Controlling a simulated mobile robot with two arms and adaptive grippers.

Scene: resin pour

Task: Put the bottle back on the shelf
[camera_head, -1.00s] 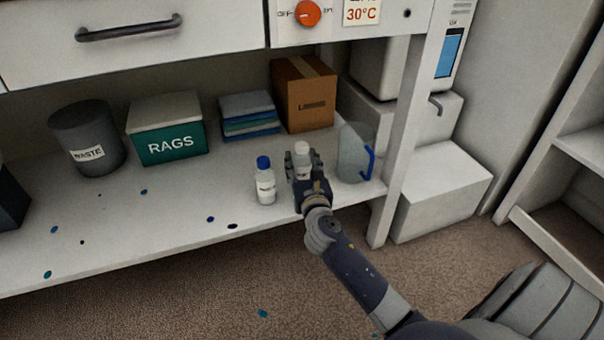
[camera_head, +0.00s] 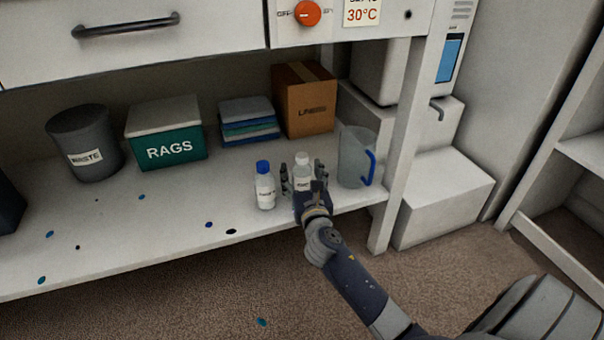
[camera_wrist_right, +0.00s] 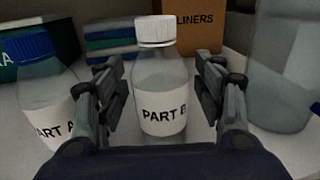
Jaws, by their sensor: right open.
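The white-capped bottle labelled PART B (camera_head: 303,172) stands upright on the lower shelf (camera_head: 140,235). In the right wrist view the bottle (camera_wrist_right: 161,85) stands between the two fingers of my right gripper (camera_wrist_right: 160,95), with gaps on both sides. My right gripper (camera_head: 304,182) is open around it in the head view. A blue-capped bottle labelled PART A (camera_head: 264,188) stands just left of the gripper; it also shows in the right wrist view (camera_wrist_right: 45,90). My left gripper is not in view.
A clear jug with a blue handle (camera_head: 354,158) stands close to the right of the gripper. Behind are a LINERS box (camera_head: 305,105), folded cloths (camera_head: 249,122), a RAGS box (camera_head: 168,140) and a waste bin (camera_head: 84,145).

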